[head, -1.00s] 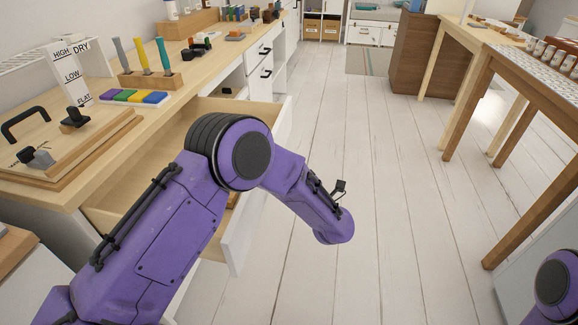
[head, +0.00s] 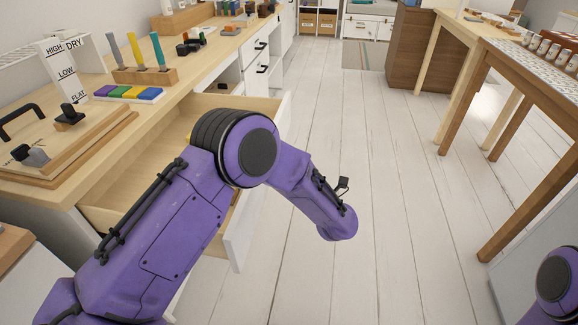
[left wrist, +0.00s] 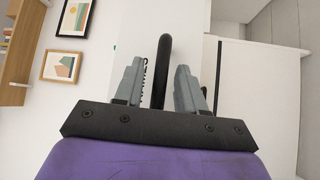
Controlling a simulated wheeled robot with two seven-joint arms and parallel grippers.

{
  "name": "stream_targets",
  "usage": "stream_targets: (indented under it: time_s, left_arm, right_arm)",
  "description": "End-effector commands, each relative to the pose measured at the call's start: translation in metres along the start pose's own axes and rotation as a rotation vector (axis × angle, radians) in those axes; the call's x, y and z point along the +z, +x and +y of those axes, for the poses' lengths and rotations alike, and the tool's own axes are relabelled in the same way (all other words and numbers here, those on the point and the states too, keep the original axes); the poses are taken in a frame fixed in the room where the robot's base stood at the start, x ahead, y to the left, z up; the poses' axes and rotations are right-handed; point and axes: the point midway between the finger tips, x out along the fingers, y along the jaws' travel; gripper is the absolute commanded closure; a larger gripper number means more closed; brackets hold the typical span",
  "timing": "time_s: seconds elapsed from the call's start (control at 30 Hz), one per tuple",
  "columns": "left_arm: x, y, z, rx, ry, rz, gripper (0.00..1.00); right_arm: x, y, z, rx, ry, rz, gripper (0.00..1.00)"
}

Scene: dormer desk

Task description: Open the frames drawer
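In the head view a desk drawer stands pulled out, with a pale wooden inside (head: 118,190) and a white front (head: 240,235). My left arm crosses over it and hides much of it; the left gripper is out of sight in this view. In the left wrist view a black bar handle (left wrist: 164,60) stands on a white drawer front (left wrist: 188,28) with a partly hidden dark label reading like FRAMES (left wrist: 147,80). My left gripper (left wrist: 160,72) has its two grey fingers on either side of the handle, with a gap showing. My right gripper is not in view.
The desk top (head: 190,80) holds a lidded wooden press (head: 65,145), a tool block (head: 145,76) and a strip of coloured blocks (head: 130,94). A wooden table (head: 475,110) stands at the right. White floor (head: 350,140) between is clear.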

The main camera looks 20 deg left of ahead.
Motion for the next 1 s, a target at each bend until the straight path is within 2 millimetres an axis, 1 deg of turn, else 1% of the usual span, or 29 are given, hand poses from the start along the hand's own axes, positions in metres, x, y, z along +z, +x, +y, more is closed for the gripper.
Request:
stream_targets:
  time_s: [0.07, 0.3, 0.43, 0.5, 0.6, 1.0]
  left_arm:
    - [0.001, -0.013, 0.001, 0.001, 0.001, -0.005, 0.61]
    - [0.001, -0.07, 0.001, 0.003, 0.0, -0.006, 0.61]
    - [0.001, -0.093, 0.001, 0.002, -0.001, -0.006, 0.61]
    - [0.001, -0.099, 0.001, 0.002, 0.0, -0.005, 0.61]
    - [0.001, -0.103, 0.0, 0.001, 0.0, -0.004, 0.61]
    - [0.001, -0.103, 0.0, 0.0, 0.0, -0.004, 0.61]
  right_arm:
    - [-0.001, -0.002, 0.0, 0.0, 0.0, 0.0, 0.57]
    - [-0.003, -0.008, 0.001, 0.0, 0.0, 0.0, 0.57]
    - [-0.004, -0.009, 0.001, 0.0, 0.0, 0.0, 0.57]
    - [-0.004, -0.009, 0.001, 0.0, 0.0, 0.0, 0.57]
    - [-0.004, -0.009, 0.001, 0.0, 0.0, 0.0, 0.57]
    - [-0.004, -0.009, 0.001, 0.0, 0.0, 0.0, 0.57]
